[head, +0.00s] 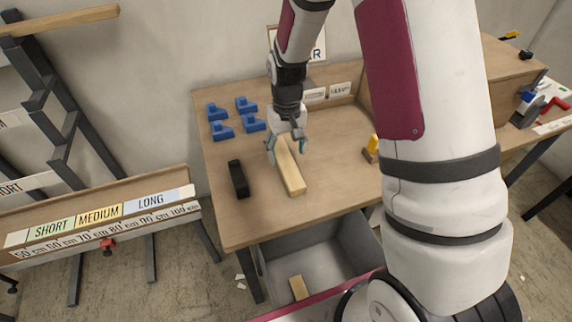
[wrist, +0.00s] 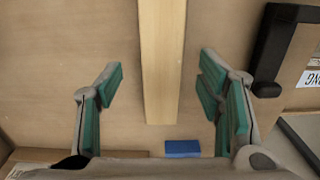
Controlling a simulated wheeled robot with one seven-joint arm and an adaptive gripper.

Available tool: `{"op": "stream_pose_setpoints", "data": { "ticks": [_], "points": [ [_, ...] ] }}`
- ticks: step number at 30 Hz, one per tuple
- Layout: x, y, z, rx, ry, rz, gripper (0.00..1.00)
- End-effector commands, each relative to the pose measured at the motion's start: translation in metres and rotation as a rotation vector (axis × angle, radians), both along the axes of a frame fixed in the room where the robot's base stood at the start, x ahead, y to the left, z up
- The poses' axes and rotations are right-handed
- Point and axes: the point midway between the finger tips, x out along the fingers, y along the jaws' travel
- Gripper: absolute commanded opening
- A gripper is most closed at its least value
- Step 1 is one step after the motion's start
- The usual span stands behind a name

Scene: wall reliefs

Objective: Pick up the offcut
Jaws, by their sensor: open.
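A pale wooden offcut (head: 291,172) lies flat on the workbench, long side running away from me. In the wrist view the offcut (wrist: 162,65) runs between the two green-padded fingers, with a gap on each side. My gripper (head: 287,148) is open over the offcut's far part and points down. The gripper (wrist: 160,92) touches nothing that I can make out; its exact height above the bench is hard to tell. Part of the offcut's far end is hidden by the gripper in the head view.
Several blue blocks (head: 222,130) sit behind left on the workbench (head: 335,190). A black bar (head: 238,178) lies left of the offcut. A grey bin (head: 335,262) below holds another wood piece (head: 299,288). A yellow-topped item (head: 373,147) stands right. A labelled rack (head: 110,222) is at left.

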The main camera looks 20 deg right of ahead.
Motion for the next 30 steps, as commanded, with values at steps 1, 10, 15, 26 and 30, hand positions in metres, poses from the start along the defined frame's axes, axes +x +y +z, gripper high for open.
{"op": "stream_pose_setpoints", "data": {
  "ticks": [1,10,15,26,30],
  "points": [
    [-0.001,0.001,-0.01,0.0,0.004,0.0,0.61],
    [-0.001,0.002,-0.038,0.0,0.002,0.0,0.61],
    [-0.001,0.002,-0.038,0.0,0.001,0.0,0.61],
    [-0.001,0.002,-0.038,0.0,0.001,0.0,0.06],
    [0.0,0.002,-0.038,0.0,0.001,0.0,0.06]
  ]
}}
